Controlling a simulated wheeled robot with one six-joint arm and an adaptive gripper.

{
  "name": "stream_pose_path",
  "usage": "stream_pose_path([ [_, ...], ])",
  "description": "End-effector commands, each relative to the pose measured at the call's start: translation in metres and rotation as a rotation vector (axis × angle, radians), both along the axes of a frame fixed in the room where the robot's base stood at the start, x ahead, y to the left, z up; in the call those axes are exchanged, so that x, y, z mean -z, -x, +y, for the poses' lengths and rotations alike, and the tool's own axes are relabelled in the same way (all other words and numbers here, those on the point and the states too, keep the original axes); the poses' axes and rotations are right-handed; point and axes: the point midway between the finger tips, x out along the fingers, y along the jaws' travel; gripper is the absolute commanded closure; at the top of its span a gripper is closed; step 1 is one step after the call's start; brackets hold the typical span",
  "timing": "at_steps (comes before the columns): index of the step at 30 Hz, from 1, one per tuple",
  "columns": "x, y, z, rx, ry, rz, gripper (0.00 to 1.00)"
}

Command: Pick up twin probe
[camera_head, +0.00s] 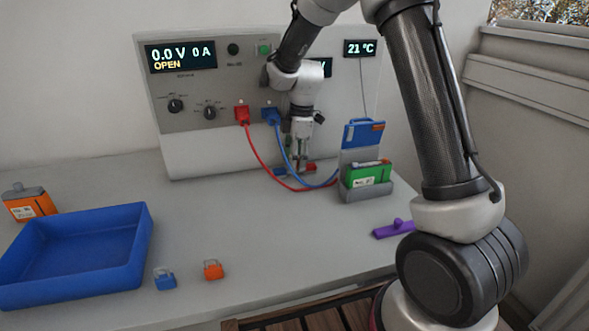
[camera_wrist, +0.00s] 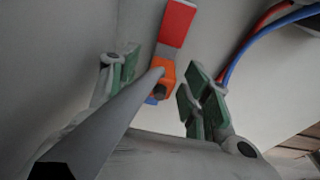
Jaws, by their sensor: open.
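The twin probe lies on the table in front of the cycler, with a red end (camera_head: 311,168) and a blue end (camera_head: 280,171). My gripper (camera_head: 302,166) points down over the probe. In the wrist view its green-padded fingers (camera_wrist: 160,84) stand apart on either side of the orange middle, with gaps showing. A grey bar crosses in front and hides part of the probe.
The battery cycler (camera_head: 190,135) stands behind, with red (camera_head: 242,115) and blue plugs (camera_head: 271,116). A grey holder (camera_head: 367,192) with a green battery (camera_head: 368,174) is close on the right. The middle table is clear.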

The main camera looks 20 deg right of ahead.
Motion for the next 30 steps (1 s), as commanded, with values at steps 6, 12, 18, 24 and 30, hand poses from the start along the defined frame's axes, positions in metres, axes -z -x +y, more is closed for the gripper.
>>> stream_pose_path([
  [6, 0.000, 0.000, 0.000, 0.000, 0.000, 0.000, 0.77],
  [12, 0.000, 0.000, 0.000, 0.000, 0.000, 0.000, 1.00],
  [18, -0.001, 0.000, 0.000, 0.000, 0.000, 0.000, 1.00],
  [24, -0.009, 0.004, 0.000, 0.000, 0.000, -0.001, 1.00],
  [30, -0.038, 0.003, 0.000, 0.000, 0.000, -0.004, 1.00],
])
